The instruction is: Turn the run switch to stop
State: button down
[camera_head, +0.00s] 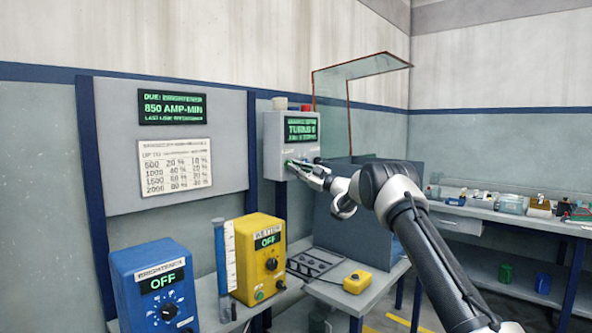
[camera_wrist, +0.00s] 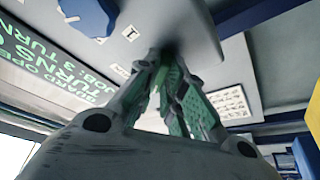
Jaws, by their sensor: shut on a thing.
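In the wrist view, the green-padded fingers (camera_wrist: 168,70) close together against the grey panel (camera_wrist: 190,28). They are shut on the run switch, which is mostly hidden between the fingertips, so its position cannot be read. The display in the wrist view (camera_wrist: 40,70) shows "GUARD OPEN" and "TURNS".
A clear orange-edged guard (camera_head: 362,68) stands above a grey-blue tank (camera_head: 365,215) right of the box. A blue unit (camera_head: 125,285) and a yellow unit (camera_head: 240,260), both showing "OFF", stand below left. A yellow button box (camera_head: 357,282) sits on the bench.

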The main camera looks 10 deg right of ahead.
jog(key=c, duration=1.5)
grip_release()
jog(key=v, duration=1.2)
jog(key=shift+f, duration=0.1)
